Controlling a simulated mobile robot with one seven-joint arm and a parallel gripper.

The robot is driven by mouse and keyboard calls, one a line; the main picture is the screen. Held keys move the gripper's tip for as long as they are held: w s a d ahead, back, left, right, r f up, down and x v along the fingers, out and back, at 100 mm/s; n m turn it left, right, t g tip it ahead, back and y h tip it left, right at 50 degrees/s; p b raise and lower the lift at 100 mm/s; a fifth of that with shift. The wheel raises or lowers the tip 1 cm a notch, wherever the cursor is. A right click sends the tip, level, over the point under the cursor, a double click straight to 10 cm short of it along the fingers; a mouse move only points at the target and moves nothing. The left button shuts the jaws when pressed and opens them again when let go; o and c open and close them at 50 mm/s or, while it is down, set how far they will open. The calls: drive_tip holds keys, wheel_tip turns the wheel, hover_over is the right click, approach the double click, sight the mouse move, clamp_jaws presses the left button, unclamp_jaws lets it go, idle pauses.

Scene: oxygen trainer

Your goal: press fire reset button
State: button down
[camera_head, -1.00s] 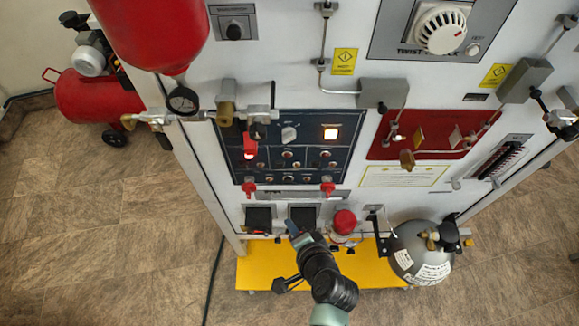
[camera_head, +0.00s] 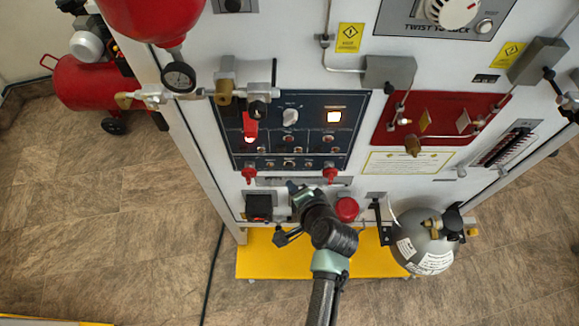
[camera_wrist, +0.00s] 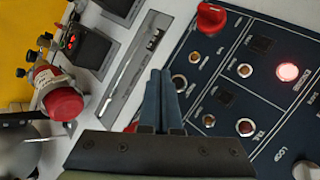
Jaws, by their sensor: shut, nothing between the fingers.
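The lettering is too small to tell which button is the fire reset. In the wrist view the panel (camera_wrist: 225,120) fills the right side, with a glowing red lamp (camera_wrist: 287,72) and small ringed buttons. My gripper (camera_head: 293,187) is shut and empty at the panel's lower edge. In the wrist view its fingertips (camera_wrist: 161,75) point at the panel's border and hide part of it.
Red handles (camera_head: 248,174) jut out along the panel's lower edge. A gauge and valve pipe (camera_head: 179,77) stick out at upper left.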

sight(289, 165)
drive_tip(key=shift+w, duration=1.25)
drive_tip(key=shift+w, duration=0.1)
idle(1.1)
drive_tip(key=shift+w+b, duration=0.3)
drive_tip(key=shift+b, duration=0.05)
drive_tip(key=shift+w, duration=0.4)
idle(0.5)
drive_tip(key=shift+s, duration=0.1)
drive_tip(key=shift+s+p, duration=0.4)
drive_tip(key=shift+s, duration=0.35)
drive_tip(key=shift+s, duration=0.1)
